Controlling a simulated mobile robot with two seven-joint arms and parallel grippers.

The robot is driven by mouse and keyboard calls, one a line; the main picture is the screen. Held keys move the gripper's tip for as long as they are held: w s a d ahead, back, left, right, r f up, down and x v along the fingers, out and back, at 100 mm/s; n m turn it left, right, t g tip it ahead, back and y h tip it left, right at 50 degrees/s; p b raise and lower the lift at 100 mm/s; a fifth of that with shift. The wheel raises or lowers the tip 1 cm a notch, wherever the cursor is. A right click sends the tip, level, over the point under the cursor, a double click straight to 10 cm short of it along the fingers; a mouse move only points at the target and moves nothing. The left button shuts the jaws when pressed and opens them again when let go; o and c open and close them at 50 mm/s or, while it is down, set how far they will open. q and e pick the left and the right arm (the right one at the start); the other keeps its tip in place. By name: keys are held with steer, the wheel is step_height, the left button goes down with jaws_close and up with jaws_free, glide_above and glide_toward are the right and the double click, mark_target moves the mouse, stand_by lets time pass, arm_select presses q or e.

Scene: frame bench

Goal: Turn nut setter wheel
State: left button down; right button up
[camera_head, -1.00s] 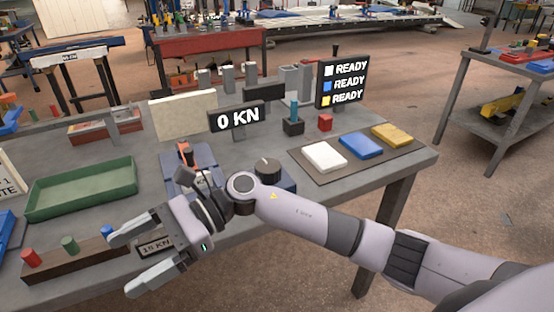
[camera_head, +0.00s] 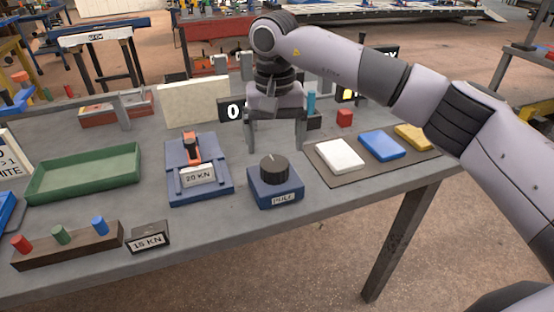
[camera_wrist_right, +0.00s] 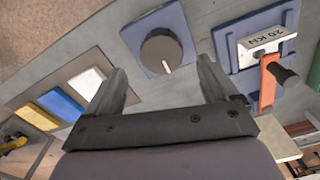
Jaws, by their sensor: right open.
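A round black knob (camera_head: 274,168) with a pale pointer line sits on a blue box (camera_head: 277,195), which carries a label that seems to read PULL. The knob also shows in the right wrist view (camera_wrist_right: 161,50), in line with the gap between my fingers. My right gripper (camera_head: 276,138) is open and empty, fingers pointing down, just behind the knob in the head view and apart from it. To the left stands a blue device (camera_head: 212,190) with a 20 KN plate and an orange lever (camera_head: 191,148). My left gripper is not in view.
A mat with white (camera_head: 340,155), blue (camera_head: 382,146) and yellow (camera_head: 413,137) pads lies right of the knob. A green tray (camera_head: 85,173), a peg block (camera_head: 65,247) and a 15 KN sign (camera_head: 147,238) stand left.

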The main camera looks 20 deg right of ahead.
mark_target(275, 164)
step_height(275, 164, down, 6)
steer(key=shift+a+r+p, duration=0.1)
steer(key=shift+p, duration=0.25)
steer(key=c, duration=1.1)
